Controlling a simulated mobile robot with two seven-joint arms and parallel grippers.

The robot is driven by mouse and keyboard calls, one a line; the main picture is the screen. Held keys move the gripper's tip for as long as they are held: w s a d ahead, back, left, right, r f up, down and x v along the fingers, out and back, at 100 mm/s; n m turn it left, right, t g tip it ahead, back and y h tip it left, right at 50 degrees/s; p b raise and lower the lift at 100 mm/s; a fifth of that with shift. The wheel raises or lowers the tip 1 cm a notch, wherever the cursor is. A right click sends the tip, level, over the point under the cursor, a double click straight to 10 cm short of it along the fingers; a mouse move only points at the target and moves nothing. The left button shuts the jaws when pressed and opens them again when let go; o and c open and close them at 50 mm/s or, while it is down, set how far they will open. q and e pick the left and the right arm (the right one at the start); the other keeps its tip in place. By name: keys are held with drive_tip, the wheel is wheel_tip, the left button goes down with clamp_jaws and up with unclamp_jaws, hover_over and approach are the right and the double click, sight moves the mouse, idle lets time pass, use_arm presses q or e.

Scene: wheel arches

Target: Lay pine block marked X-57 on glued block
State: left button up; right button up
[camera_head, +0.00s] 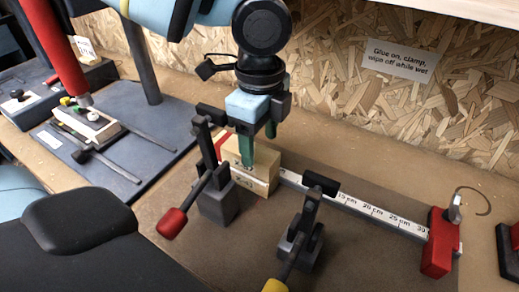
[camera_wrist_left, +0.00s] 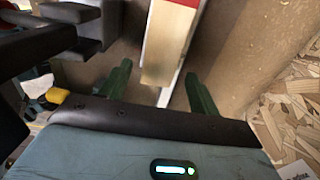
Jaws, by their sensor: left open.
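A pale pine block (camera_head: 262,168) stands at the left end of the ruler, between the toggle clamps. Small dark marks show on its front face, too small to read surely. In the left wrist view the open fingers (camera_wrist_left: 158,92) lie either side of the near end of a pale block (camera_wrist_left: 170,45). My right gripper is not in view.
A black clamp with a red handle (camera_head: 172,222) stands close at the left, another with a yellow handle (camera_head: 292,245) in front. A ruler (camera_head: 370,210) runs right to a red stop (camera_head: 438,245). A chipboard wall (camera_head: 400,110) stands behind. The mat's right middle is clear.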

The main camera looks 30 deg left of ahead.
use_arm(q)
wheel_tip(320, 180, up, 8)
drive_tip(key=shift+p, duration=0.35)
idle(0.4)
